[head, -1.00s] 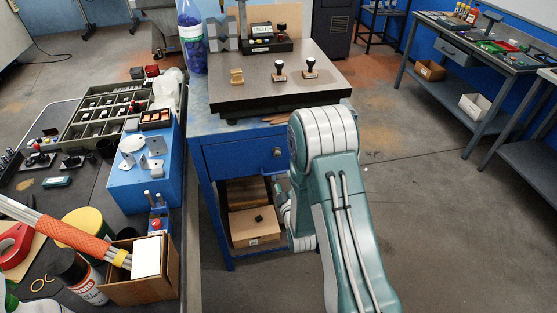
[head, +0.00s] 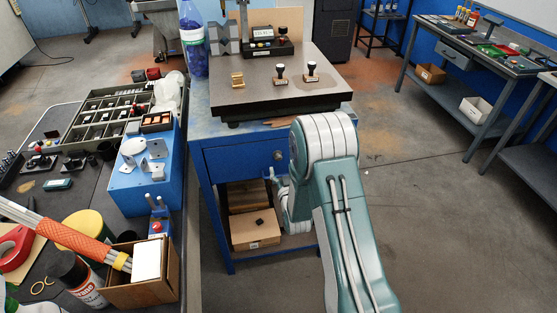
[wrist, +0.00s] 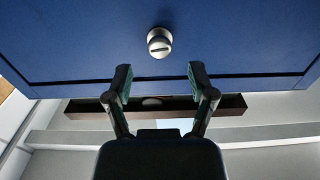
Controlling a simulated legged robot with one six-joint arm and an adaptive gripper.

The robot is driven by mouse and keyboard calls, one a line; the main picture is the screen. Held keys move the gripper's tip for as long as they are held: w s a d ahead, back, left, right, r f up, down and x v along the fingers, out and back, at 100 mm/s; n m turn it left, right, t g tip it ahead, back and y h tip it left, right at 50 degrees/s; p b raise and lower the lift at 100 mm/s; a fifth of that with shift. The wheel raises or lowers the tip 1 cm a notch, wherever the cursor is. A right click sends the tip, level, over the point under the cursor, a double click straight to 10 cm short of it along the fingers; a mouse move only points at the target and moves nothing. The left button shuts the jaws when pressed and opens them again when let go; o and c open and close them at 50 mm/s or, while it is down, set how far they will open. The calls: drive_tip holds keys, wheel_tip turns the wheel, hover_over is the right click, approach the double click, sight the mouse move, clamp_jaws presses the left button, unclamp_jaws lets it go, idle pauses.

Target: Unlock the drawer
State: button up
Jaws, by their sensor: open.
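The blue drawer (head: 238,160) is shut in the front of the blue bench at the middle of the head view. Its round lock knob (head: 278,155) sits at the right part of the drawer front. In the wrist view the silver knob (wrist: 159,42) has a dark slot lying about level, on the blue drawer front (wrist: 80,45). My gripper (wrist: 161,82) is open and empty, its two fingers apart below and either side of the knob, not touching it. In the head view my arm hides most of the gripper.
A dark surface plate (head: 290,98) with stamps stands on the bench top. Below the drawer is an open shelf with a cardboard box (head: 256,232). A cluttered table with a blue block (head: 140,185) stands close on the left. The floor to the right is clear.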

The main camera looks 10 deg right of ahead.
sight(279, 159)
drive_tip(key=w, duration=0.5)
clamp_jaws()
